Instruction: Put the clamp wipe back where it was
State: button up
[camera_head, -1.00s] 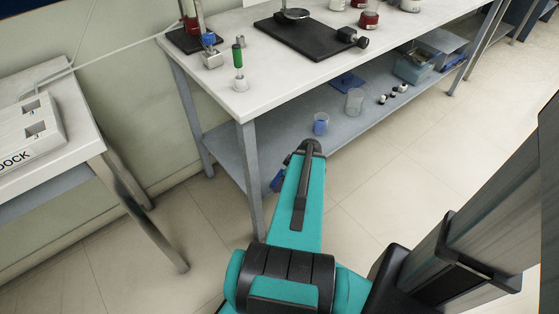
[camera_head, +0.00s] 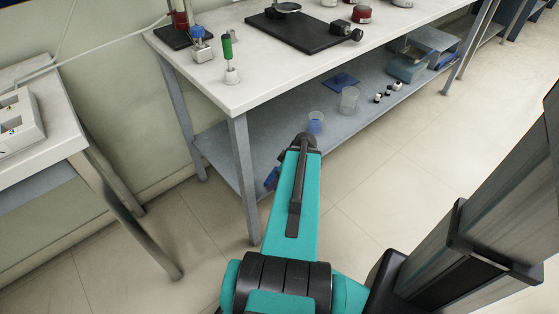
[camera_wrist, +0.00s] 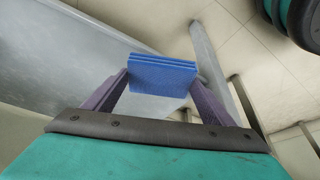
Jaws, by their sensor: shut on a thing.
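My gripper (camera_wrist: 160,92) is shut on a blue folded block of thin layers, which looks like the clamp wipe (camera_wrist: 160,76). The purple fingers press its left and right sides in the wrist view. In the head view the arm hides most of the gripper, and a bit of blue (camera_head: 271,178) shows left of the arm, beside the front leg of the bench. A flat dark blue sheet (camera_head: 341,82) lies on the lower shelf; I cannot tell what it is.
The white bench (camera_head: 235,95) stands ahead, with its grey lower shelf (camera_head: 262,135) underneath. A blue-tinted beaker (camera_head: 315,123), a clear beaker (camera_head: 349,100) and small bottles stand on the shelf. A green-handled tool (camera_head: 228,60) stands at the bench corner. The dock table (camera_head: 45,150) is at left.

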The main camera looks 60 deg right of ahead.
jog(key=shift+w+d+f+b, duration=0.25)
jog(key=shift+d+b, duration=0.15)
jog(key=shift+b, duration=2.05)
jog(key=b, duration=0.4)
jog(key=shift+d, duration=0.15)
jog(key=shift+w+d+f+b, duration=0.15)
jog(key=shift+w+d+b, duration=0.8)
jog(key=shift+d, duration=1)
jog(key=shift+w+d+f+b, duration=0.15)
jog(key=shift+w+d+b, duration=0.35)
jog(key=shift+w+d, duration=1.1)
jog(key=shift+w+d+f+b, duration=0.15)
jog(key=shift+w+d+b, duration=0.6)
jog(key=shift+d, duration=1.55)
jog(key=shift+f, duration=0.1)
jog(key=shift+f+b, duration=0.95)
jog(key=shift+f, duration=0.7)
jog(key=shift+f, duration=0.15)
jog(key=o, duration=1)
